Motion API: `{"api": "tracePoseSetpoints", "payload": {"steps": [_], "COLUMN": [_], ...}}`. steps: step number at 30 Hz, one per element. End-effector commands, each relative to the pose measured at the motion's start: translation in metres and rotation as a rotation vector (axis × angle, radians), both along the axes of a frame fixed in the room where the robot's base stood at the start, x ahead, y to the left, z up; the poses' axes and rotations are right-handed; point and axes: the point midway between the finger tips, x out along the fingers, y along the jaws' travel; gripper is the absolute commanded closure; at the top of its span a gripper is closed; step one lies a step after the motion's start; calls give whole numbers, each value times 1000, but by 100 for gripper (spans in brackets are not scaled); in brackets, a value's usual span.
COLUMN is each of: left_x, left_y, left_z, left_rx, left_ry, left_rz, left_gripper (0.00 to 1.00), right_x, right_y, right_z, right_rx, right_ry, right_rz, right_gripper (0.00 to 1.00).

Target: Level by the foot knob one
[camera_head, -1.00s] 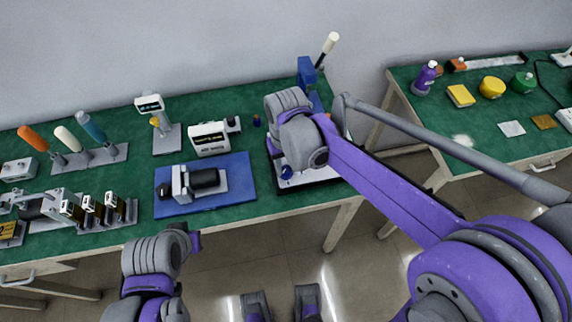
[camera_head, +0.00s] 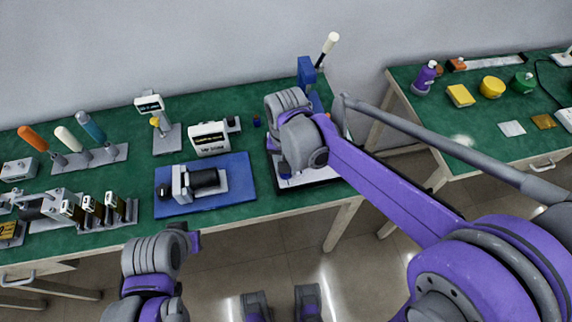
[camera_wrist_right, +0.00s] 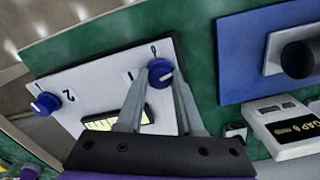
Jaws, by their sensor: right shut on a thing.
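A white plate (camera_wrist_right: 100,82) lies on the green table, with black numbers by its blue knobs. In the right wrist view, foot knob one (camera_wrist_right: 160,71) stands beside the printed 1. My right gripper (camera_wrist_right: 160,77) is shut on this knob, one finger on each side. Another blue knob (camera_wrist_right: 45,104) sits by the printed 2. A yellow level vial (camera_wrist_right: 118,120) on the plate is partly hidden by a finger. In the head view my right wrist covers most of the plate (camera_head: 312,180). My left gripper (camera_head: 192,240) is in front of the table, its fingers not clear.
A blue mat (camera_head: 235,196) with a pump-like device (camera_head: 202,181) lies left of the plate. A white display box (camera_head: 210,139) stands behind it. A blue stand (camera_head: 306,75) with a white-tipped handle is at the back. A second table (camera_head: 405,76) is at right, across a gap.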

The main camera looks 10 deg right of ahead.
Motion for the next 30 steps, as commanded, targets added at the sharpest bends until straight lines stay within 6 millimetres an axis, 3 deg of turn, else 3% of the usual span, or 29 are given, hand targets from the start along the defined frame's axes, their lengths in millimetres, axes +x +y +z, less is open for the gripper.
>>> {"api": "tracePoseSetpoints", "payload": {"steps": [8,9,14,23,30], "left_x": [0,0,0,0,1], "left_y": [0,0,0,0,0], "left_z": [0,0,0,0,5], "left_rx": [0,0,0,0,0], "left_ry": [0,0,0,0,-2], "left_rz": [0,0,0,0,0], "left_gripper": [100,100,100,100,100], "right_x": [1,1,0,0,0], "right_y": [0,0,0,0,0], "right_z": [1,1,0,2,35], "right_rx": [0,0,0,0,0], "right_ry": [-1,-1,-1,0,-1], "right_rz": [0,0,1,1,1], "right_gripper": [100,61,34,34,34]}}
